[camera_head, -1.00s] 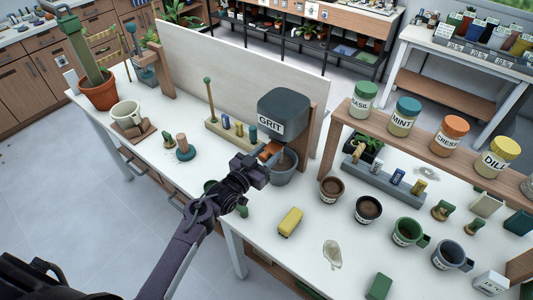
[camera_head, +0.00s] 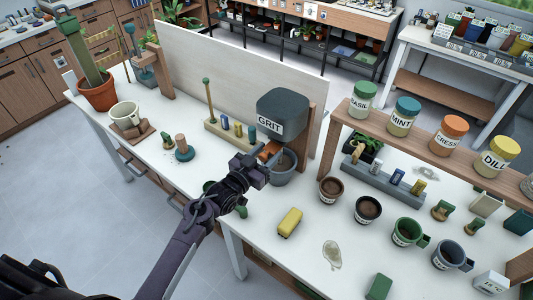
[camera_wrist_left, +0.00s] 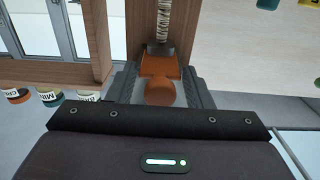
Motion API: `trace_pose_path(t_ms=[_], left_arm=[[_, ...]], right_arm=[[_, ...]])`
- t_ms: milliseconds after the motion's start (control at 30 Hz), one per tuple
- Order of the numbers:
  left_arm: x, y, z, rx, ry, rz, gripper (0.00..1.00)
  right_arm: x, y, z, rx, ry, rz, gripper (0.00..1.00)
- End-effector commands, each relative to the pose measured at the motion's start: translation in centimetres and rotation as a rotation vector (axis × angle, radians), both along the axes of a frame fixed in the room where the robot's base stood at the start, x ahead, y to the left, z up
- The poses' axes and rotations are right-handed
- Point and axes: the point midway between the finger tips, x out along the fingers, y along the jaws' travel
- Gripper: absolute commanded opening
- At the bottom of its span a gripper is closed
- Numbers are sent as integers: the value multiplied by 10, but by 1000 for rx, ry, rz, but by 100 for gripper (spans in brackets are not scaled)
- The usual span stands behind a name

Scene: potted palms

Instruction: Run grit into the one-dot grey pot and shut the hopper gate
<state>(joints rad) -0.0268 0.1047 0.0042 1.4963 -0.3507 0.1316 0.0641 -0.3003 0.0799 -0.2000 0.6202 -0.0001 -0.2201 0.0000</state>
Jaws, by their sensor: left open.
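The dark grey hopper labelled GRIT (camera_head: 283,112) stands by the pale board. Its orange gate (camera_head: 273,148) shows below it; in the wrist view the gate's orange knob (camera_wrist_left: 160,92) sits between the fingers. A speckled pale stream of grit (camera_wrist_left: 164,20) runs from the dark spout. A grey pot (camera_head: 283,177) stands under the hopper; its dot marking is not visible. My left gripper (camera_head: 262,164) is open, its fingers on both sides of the knob; contact cannot be told. My right gripper is out of view.
A yellow block (camera_head: 290,222) lies near the front. Seed jars (camera_head: 449,136) line the wooden shelf. Bare table lies around the spill (camera_head: 332,255).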

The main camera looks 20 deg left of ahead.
Motion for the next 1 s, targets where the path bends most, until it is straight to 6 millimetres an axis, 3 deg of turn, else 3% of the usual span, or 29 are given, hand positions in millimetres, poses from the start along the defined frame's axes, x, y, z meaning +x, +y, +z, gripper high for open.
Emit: trace_pose_path(t_ms=[500,900,1000], left_arm=[[-68,25,-2,2,2,0,46],[-71,26,0,1,1,0,46],[-71,27,0,4,-1,-2,34]], right_arm=[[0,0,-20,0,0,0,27],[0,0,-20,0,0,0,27],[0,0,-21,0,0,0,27]])
